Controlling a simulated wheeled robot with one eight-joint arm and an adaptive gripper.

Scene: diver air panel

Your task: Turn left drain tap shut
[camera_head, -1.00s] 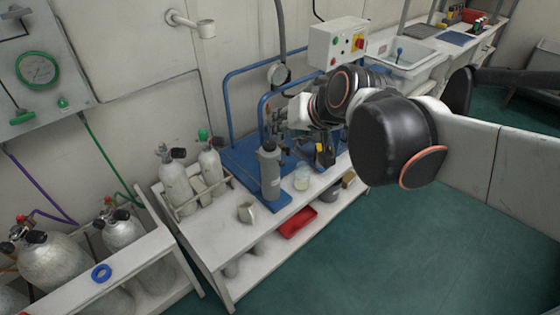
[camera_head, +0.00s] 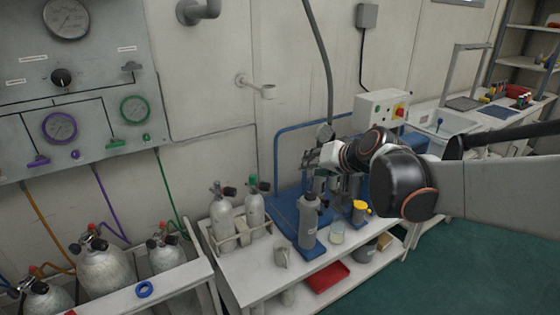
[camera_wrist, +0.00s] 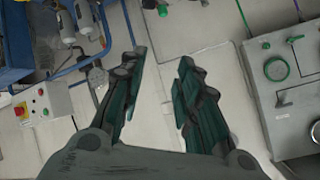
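I cannot make out the left drain tap for certain in either view. The blue-framed unit (camera_head: 289,213) stands on the white bench, with small upright cylinders (camera_head: 318,186) partly hidden behind my arm. In the wrist view similar cylinders (camera_wrist: 66,27) show at the upper left, by blue tubing. My gripper (camera_wrist: 162,58) is open and empty, its dark green fingers apart in front of the pale wall. It touches nothing that I can see. In the head view my arm reaches in from the right, its end in front of the blue unit's frame.
The gauge panel (camera_head: 99,90) with purple and green handles is on the wall at left. A control box (camera_head: 380,108) is behind my arm. Green floor is clear at right.

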